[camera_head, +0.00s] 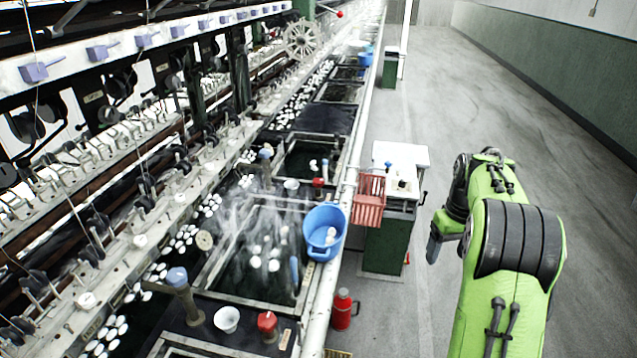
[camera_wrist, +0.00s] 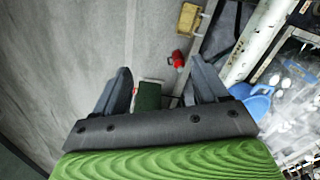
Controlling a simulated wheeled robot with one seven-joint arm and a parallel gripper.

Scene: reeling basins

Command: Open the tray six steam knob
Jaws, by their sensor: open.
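Two red knobs stand at the basin row in the head view: one at the front (camera_head: 267,322) and one farther back (camera_head: 318,183). Blue-capped knobs stand at the front (camera_head: 177,277) and farther back (camera_head: 265,154). I see no readable number showing which belongs to tray six. A steaming basin (camera_head: 225,262) with white cocoons lies between the two red knobs. My gripper (camera_head: 434,250) is over the aisle, right of the basins and apart from every knob. In the wrist view its two fingers (camera_wrist: 160,70) are spread with nothing between them.
A white-topped cabinet (camera_head: 402,158) and a red flask (camera_head: 343,308) stand in the aisle. The grey floor (camera_head: 480,100) to the right is mostly clear.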

